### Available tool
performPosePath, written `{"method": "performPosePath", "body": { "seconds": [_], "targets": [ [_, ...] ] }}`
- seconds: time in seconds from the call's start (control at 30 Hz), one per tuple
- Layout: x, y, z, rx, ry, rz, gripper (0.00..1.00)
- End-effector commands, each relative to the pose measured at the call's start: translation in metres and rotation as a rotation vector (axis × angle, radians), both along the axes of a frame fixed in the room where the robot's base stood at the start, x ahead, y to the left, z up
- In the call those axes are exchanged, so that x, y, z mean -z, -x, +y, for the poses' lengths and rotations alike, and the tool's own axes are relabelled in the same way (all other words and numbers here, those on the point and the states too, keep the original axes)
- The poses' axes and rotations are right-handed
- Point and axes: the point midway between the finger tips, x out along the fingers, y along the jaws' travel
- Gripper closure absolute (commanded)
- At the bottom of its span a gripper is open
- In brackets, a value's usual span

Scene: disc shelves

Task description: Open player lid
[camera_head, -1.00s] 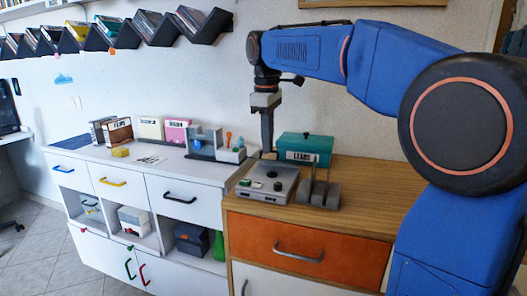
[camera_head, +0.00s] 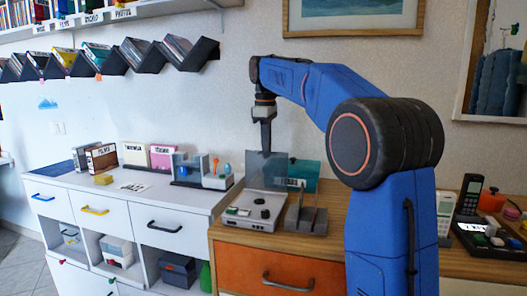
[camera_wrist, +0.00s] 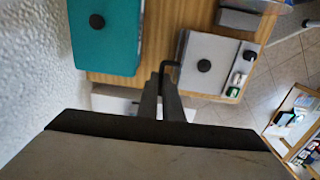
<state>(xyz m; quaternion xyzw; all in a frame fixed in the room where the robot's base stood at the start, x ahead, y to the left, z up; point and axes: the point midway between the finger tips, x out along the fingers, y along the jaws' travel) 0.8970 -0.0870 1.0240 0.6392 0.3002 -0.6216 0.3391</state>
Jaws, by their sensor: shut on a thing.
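The grey player (camera_head: 250,210) sits on the wooden top of the cabinet, its deck and dark knobs bare. Its grey see-through lid (camera_head: 259,174) stands raised at the back of the player. My gripper (camera_head: 266,151) is at the lid's top edge, pointing down, with its fingers shut. In the wrist view my gripper (camera_wrist: 165,85) is closed at a dark, hooked handle (camera_wrist: 171,64) beside the player (camera_wrist: 211,48). The exact contact is small and partly hidden by the fingers.
A teal box (camera_head: 308,171) stands behind the player. A grey slotted rack (camera_head: 307,219) is close on its right. The white counter (camera_head: 150,197) with boxes is on the left.

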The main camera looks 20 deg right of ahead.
Motion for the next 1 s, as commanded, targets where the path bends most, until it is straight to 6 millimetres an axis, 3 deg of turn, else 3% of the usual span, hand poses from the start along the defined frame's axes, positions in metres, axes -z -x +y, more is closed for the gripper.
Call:
{"method": "performPosePath", "body": {
  "seconds": [0.4, 1.0],
  "targets": [
    [0.009, -0.024, -0.017, -0.001, -0.001, -0.003, 1.0],
    [0.009, -0.03, -0.021, 0.001, 0.002, -0.012, 1.0]
  ]
}}
